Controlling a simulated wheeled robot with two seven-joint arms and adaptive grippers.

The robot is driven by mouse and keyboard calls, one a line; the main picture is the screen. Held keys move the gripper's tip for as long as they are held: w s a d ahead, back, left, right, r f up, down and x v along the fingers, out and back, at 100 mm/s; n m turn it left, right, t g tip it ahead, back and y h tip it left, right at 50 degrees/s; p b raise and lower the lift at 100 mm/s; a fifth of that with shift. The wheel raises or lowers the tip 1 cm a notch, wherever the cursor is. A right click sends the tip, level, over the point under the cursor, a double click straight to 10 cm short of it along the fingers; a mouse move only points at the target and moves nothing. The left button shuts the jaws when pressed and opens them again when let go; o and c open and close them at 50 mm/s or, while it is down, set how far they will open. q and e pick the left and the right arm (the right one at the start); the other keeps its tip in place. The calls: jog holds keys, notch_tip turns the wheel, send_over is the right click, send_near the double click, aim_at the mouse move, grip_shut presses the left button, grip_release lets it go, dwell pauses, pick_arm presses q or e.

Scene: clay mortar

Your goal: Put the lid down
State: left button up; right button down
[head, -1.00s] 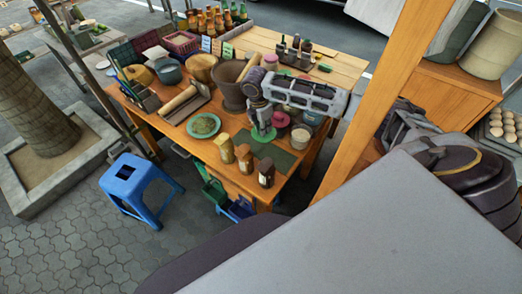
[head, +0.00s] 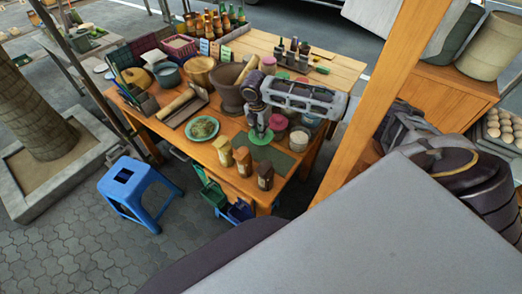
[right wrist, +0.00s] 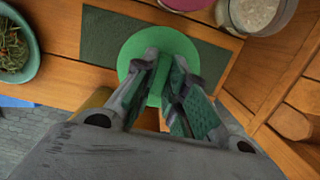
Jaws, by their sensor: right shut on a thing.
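My right gripper (head: 260,131) reaches in from the right over the wooden table and is shut on a round green lid (head: 261,139). The right wrist view shows the two fingers (right wrist: 166,62) closed on the lid's middle, with the flat green disc (right wrist: 135,52) below them. The lid overlaps the dark green mat (right wrist: 103,37); whether it touches the mat or hangs just above it, I cannot tell. An open jar with whitish contents (head: 299,139) stands right of the lid. A pink-topped jar (head: 278,122) is just behind it. My left gripper is not in view.
Several small jars (head: 243,161) stand along the front table edge, near the lid. A plate of greens (head: 202,129) lies to the left. A clay mortar (head: 229,92) stands behind. A blue stool (head: 141,190) is on the paving, and an orange post (head: 375,95) rises at right.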

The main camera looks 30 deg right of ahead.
jog(key=shift+f, duration=3.05)
jog(key=shift+f+p, duration=0.3)
jog(key=shift+f, duration=1.6)
jog(key=shift+f, duration=0.1)
jog(key=c, duration=1.5)
grip_release()
jog(key=shift+o, duration=0.2)
jog(key=r, duration=0.3)
jog(key=a+r, duration=0.1)
jog(key=r, duration=0.7)
jog(key=shift+s+a+r, duration=0.25)
jog(key=shift+s+a, duration=0.1)
jog(key=shift+r, duration=0.35)
